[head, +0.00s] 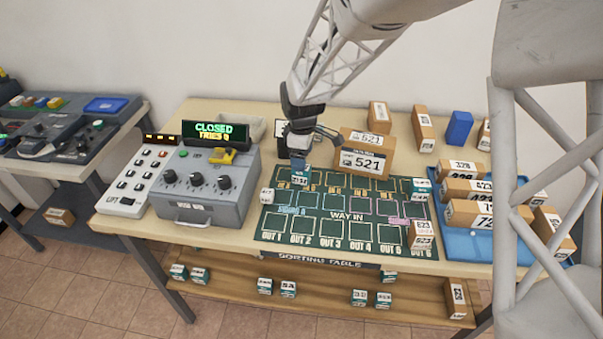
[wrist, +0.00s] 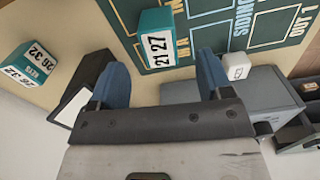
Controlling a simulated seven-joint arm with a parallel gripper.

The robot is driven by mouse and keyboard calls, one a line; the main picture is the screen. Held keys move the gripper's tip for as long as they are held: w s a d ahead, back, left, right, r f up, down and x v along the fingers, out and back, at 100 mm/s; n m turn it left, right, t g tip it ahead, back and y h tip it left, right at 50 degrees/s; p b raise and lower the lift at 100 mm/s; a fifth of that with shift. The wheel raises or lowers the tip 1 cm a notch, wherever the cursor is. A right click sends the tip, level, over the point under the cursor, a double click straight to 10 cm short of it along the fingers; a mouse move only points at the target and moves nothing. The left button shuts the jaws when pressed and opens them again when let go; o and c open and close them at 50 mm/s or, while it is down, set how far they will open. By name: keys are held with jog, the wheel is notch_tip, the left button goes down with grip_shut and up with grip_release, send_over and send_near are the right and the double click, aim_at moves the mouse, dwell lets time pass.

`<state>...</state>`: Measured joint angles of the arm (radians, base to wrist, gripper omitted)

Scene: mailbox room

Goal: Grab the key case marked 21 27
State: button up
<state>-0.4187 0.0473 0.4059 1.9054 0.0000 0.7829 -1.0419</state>
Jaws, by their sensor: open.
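The key case marked 21 27 (wrist: 157,42) is a small teal block with a white label. It stands at the edge of the green sorting mat in the wrist view, and what seems to be the same case (head: 300,174) shows below my gripper in the head view. My gripper (wrist: 163,58) is open, with its two blue-grey fingers apart and nothing between them. In the wrist picture the case lies just beyond the gap between the fingertips. In the head view my gripper (head: 311,146) is above the back left of the mat (head: 343,235).
Another teal case marked 26 32 (wrist: 28,68) stands left in the wrist view. A dark box (wrist: 92,78) is by the left finger and a white cube (wrist: 237,67) by the right.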

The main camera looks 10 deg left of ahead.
aim_at(301, 174)
jog(key=shift+f, duration=1.3)
jog(key=shift+a+f, duration=0.1)
jog(key=shift+f, duration=2.5)
jog(key=c, duration=1)
jog(key=shift+c, duration=0.2)
jog(key=shift+r, duration=0.15)
